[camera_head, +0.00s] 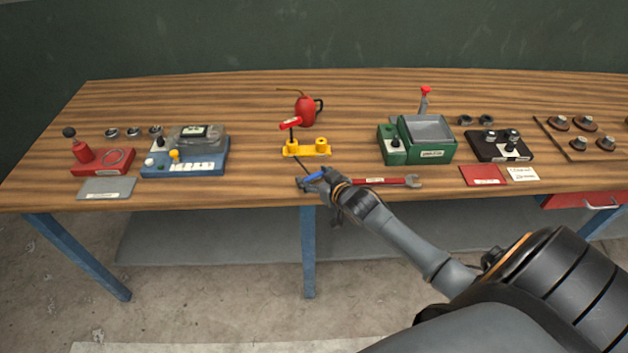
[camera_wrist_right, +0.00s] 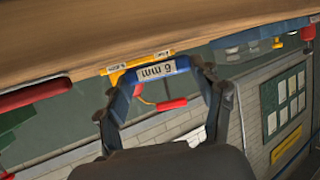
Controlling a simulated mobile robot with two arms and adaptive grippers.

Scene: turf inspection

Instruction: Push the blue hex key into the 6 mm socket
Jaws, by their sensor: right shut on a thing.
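The blue hex key (camera_head: 312,177) is in my right gripper (camera_head: 325,184), near the front edge of the bench; its thin shaft points up and left towards the yellow block. In the right wrist view its blue handle (camera_wrist_right: 156,71), labelled 6 mm, lies between the two fingers of my right gripper (camera_wrist_right: 158,85). The yellow socket block (camera_head: 307,149) stands just beyond, with a raised socket at its right end. A red-handled key (camera_head: 290,123) stands at its left end. The yellow block (camera_wrist_right: 138,62) also shows behind the handle. I cannot tell whether the blue key's tip touches the block.
A red oil can (camera_head: 305,110) stands behind the block. A red wrench (camera_head: 388,181) lies right of my gripper, close to my forearm. A green box (camera_head: 425,140) is farther right, a blue device (camera_head: 186,160) left. Bare wood lies between the blue device and the block.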

